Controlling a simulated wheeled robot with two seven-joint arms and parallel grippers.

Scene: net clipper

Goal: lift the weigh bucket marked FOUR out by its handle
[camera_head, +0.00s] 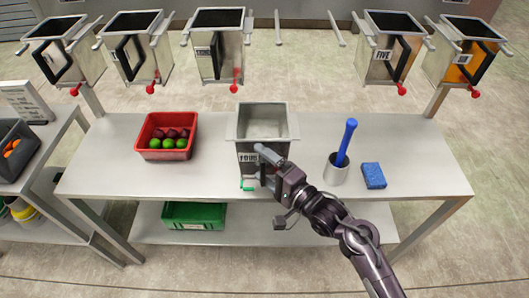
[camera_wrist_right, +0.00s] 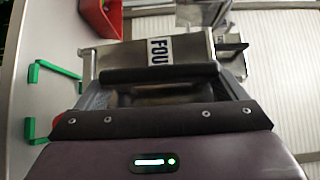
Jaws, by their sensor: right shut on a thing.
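The weigh bucket marked FOUR (camera_head: 262,147) is a grey metal box with an open top, over the middle of the table. Its label FOUR (camera_wrist_right: 161,51) and black handle (camera_wrist_right: 160,73) show in the right wrist view. My right gripper (camera_head: 268,162) is at the bucket's front and shut on the handle, hiding part of the front face. The bucket looks about upright. I cannot tell whether its base touches the table. My left gripper is not in view.
Several other buckets, including FIVE (camera_head: 388,48), hang behind the table (camera_head: 100,170); two bare rails (camera_head: 337,30) mark a gap among them. A red crate of fruit (camera_head: 167,131) stands left. A metal cup with a blue-handled tool (camera_head: 346,140) and blue sponge (camera_head: 373,175) stand right.

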